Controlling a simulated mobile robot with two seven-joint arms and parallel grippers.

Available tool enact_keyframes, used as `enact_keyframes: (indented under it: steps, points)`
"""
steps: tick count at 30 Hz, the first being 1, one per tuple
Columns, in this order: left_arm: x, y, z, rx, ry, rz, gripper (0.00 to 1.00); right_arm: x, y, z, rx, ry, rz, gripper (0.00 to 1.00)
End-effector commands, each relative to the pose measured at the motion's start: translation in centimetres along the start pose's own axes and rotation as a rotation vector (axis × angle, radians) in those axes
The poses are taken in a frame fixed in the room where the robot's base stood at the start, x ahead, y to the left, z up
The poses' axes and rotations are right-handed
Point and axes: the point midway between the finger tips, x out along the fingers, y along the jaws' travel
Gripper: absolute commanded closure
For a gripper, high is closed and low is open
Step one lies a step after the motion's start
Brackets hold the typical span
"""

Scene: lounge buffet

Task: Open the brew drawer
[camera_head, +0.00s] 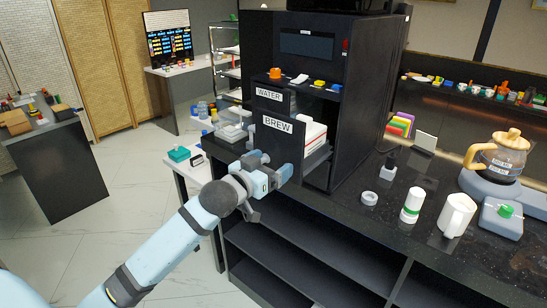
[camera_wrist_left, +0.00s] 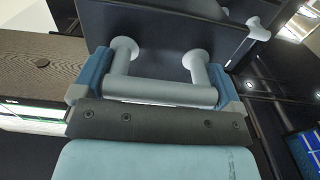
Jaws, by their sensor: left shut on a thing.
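The brew drawer (camera_head: 278,124) is a dark drawer with a white BREW label on its front, in the machine's lower part. It stands out from the cabinet, and white and red contents (camera_head: 313,136) show inside it. In the left wrist view a grey bar handle (camera_wrist_left: 160,92) stands on two round posts from the dark drawer front (camera_wrist_left: 165,50). My left gripper (camera_head: 274,176) is at the drawer's front, with its blue fingers at the two ends of the handle bar, shut on it. In the head view my gripper hides the handle. My right gripper is not in view.
The WATER drawer (camera_head: 270,95) is just above. A small side table (camera_head: 190,174) stands left of the machine. Floor at left is open.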

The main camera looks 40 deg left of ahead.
Motion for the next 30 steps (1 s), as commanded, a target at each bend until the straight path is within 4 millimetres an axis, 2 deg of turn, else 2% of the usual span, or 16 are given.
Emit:
enact_keyframes:
  steps: [9, 18, 19, 26, 30]
  points:
    - [-2.7, 0.0, -0.2, -0.002, 0.004, 0.0, 0.51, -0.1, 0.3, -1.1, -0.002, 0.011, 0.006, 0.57]
    - [-3.0, 0.0, -0.2, -0.002, 0.005, 0.0, 0.51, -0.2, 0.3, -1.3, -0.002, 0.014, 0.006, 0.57]
    - [-3.0, 0.0, -0.2, -0.002, 0.005, 0.0, 0.02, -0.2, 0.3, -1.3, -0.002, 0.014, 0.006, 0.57]
    - [-3.1, 0.0, -0.2, -0.001, 0.005, 0.0, 0.0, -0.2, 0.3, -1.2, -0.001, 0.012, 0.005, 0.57]
    - [-3.9, -0.1, 0.0, -0.001, 0.004, 0.0, 0.0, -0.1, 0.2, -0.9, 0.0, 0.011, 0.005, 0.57]
